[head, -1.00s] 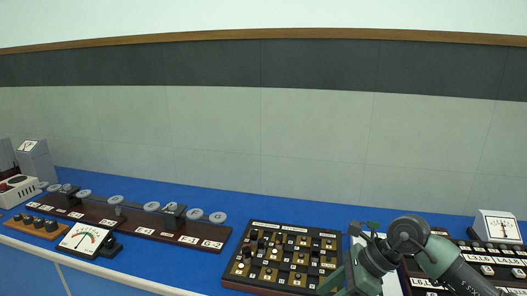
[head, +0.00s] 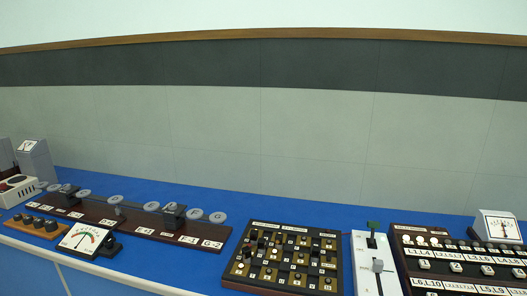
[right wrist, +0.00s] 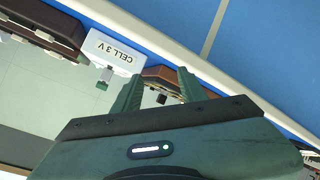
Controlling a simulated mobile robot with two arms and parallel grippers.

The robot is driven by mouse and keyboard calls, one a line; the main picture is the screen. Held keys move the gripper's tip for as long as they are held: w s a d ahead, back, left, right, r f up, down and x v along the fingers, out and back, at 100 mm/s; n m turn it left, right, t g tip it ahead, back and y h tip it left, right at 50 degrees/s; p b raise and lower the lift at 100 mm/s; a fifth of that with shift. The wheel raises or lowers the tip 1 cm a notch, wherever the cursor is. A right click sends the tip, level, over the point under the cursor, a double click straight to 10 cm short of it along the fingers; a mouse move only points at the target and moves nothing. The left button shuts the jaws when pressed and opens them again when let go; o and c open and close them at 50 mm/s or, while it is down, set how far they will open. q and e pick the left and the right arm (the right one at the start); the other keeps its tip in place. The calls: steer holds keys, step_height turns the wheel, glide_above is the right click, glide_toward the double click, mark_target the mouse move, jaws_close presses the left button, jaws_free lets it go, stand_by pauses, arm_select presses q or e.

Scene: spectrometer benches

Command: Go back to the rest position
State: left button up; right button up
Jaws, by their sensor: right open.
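My right gripper (right wrist: 160,92) shows in the right wrist view with its two green fingers apart and nothing between them. Beyond its fingers are a white box labelled CELL 3 V (right wrist: 112,52) and the front edge of the bench. Neither of my grippers shows in the head view. In that view, a white slider unit (head: 364,262) with a green-topped lever and a grey knob stands uncovered on the blue bench top (head: 290,211).
A dark board of brass contacts (head: 246,285) lies left of the slider unit, and a labelled switch panel (head: 440,268) lies right. A long rail with discs (head: 145,222) and a dial meter (head: 84,238) sit farther left. A wall (head: 280,130) stands behind.

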steer(key=s+f+m+g+y, duration=0.15)
steer(key=s+f+g, duration=0.3)
steer(key=s, duration=0.55)
steer(key=s+f+m+g+h, duration=0.1)
steer(key=s+f+m+g, duration=0.25)
steer(key=s+f, duration=0.4)
steer(key=s+f+g, duration=0.1)
steer(key=s+f, duration=0.1)
steer(key=f, duration=1.1)
steer(key=s+f+g, duration=0.1)
steer(key=s+f, duration=0.2)
steer(key=f, duration=1)
steer(key=s+d+f+n+g, duration=0.1)
steer(key=s+d+f, duration=0.1)
steer(key=s+f, duration=1.3)
steer(key=shift+s+d, duration=0.2)
steer(key=shift+s, duration=0.2)
steer(key=shift+f, duration=0.1)
